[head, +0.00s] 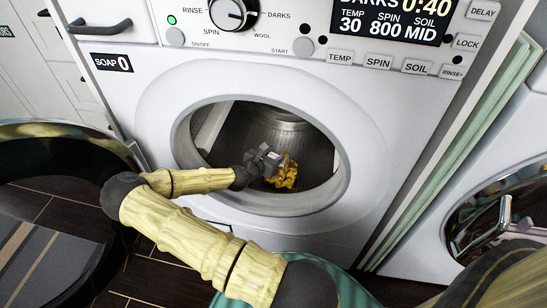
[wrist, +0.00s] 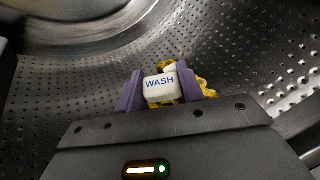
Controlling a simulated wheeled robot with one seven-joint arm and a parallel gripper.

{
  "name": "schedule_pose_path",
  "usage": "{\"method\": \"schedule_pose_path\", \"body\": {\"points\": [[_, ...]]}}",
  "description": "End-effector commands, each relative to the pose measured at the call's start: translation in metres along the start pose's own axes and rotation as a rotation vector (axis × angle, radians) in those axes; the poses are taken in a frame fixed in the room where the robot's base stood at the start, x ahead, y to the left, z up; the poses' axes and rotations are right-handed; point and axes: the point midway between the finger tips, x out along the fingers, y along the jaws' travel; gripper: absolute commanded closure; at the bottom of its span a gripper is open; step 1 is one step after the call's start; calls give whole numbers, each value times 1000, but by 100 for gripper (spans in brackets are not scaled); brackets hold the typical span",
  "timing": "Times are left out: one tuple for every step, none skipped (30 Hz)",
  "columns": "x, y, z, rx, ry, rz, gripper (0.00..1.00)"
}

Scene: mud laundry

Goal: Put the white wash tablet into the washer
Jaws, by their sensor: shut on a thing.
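The white wash tablet (wrist: 160,88), printed WASH, is between the two purple fingers of my gripper (wrist: 162,86), which is shut on it. In the head view my gripper (head: 264,159) is inside the drum of the white washer (head: 150,105), through its round opening. The tablet cannot be made out in the head view. In the wrist view it is in front of a yellow crumpled item (wrist: 207,88); I cannot tell whether they touch.
The yellow item (head: 286,173) lies low in the drum. The round opening's rim (head: 335,185) surrounds my arm. A large dark round rim (head: 60,130), perhaps the open door, stands at the left. Another machine with a chrome handle (head: 490,232) is at the right.

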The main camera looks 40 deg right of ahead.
Motion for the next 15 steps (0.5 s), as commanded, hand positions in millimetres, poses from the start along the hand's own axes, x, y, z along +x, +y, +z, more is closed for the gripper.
{"method": "schedule_pose_path", "body": {"points": [[0, 0, 0, 0, 0, 0, 84], [0, 0, 0, 0, 0, 0, 84], [0, 0, 0, -1, 0, 0, 84], [1, 0, -1, -1, 0, 0, 84], [1, 0, -2, -1, 0, 0, 84], [1, 0, -3, -1, 0, 0, 84], [2, 0, -4, -1, 0, 0, 84], [2, 0, -4, 0, 0, 0, 84], [2, 0, -5, 0, 0, 0, 84], [2, 0, -6, 0, -1, 0, 84], [3, 0, -6, 0, -1, 0, 84], [3, 0, -6, 1, 0, 0, 57], [2, 0, -6, 1, 0, 0, 51], [2, 0, -6, 1, 0, 0, 45], [2, 0, -6, 1, 0, 0, 41]]}}
